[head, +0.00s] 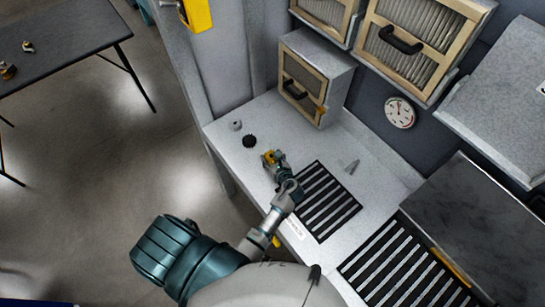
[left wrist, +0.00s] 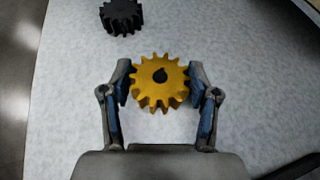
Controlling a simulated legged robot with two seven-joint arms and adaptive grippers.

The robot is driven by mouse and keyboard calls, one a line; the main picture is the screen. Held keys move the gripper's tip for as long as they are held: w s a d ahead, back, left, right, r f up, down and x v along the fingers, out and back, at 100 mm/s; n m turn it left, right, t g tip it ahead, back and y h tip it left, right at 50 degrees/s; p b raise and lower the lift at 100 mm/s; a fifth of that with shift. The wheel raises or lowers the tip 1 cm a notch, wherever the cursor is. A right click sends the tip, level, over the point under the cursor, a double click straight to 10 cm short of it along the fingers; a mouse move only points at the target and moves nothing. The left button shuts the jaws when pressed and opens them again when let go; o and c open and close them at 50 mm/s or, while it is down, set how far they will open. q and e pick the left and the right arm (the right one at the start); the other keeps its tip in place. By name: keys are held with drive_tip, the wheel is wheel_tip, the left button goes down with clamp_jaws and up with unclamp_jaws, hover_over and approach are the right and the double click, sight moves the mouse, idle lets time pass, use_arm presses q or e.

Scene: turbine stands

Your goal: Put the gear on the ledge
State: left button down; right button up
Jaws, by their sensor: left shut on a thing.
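A yellow toothed gear (left wrist: 158,73) with a dark centre hole sits between the blue-padded fingers of my left gripper (left wrist: 160,84) in the left wrist view. The gripper is shut on it. In the head view, my left gripper (head: 272,158) holds the gear over the light grey ledge (head: 225,127), near its left edge. I cannot tell whether the gear touches the surface. A black gear (head: 249,141) lies on the ledge just beyond; it also shows at the top of the left wrist view (left wrist: 121,17). My right gripper is not in view.
A small grey part (head: 236,125) stands near the black gear. A slatted black grate (head: 326,202) lies right of my gripper. A filter box (head: 312,78) stands at the back, with a round gauge (head: 400,112) on the wall. A dark table (head: 60,40) is far left.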

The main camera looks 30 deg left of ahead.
sight(272, 160)
use_arm(q)
drive_tip(key=shift+a+f, duration=0.25)
drive_tip(key=shift+a, duration=0.2)
drive_tip(key=shift+c, duration=2.1)
unclamp_jaws()
drive_tip(key=shift+o, duration=1.8)
drive_tip(key=shift+d, duration=0.3)
drive_tip(key=shift+s+d+r+p, duration=0.2)
drive_tip(key=shift+s+r+p, duration=0.1)
drive_tip(key=shift+p, duration=0.2)
drive_tip(key=shift+s+d+r+p, duration=0.3)
drive_tip(key=shift+s+d+p, duration=0.2)
drive_tip(key=shift+p, duration=0.1)
drive_tip(key=p+v, duration=0.2)
drive_tip(key=v, duration=0.2)
drive_tip(key=shift+w+p, duration=0.15)
drive_tip(key=shift+p, duration=0.15)
drive_tip(key=shift+s+d, duration=0.2)
drive_tip(key=shift+d, duration=0.1)
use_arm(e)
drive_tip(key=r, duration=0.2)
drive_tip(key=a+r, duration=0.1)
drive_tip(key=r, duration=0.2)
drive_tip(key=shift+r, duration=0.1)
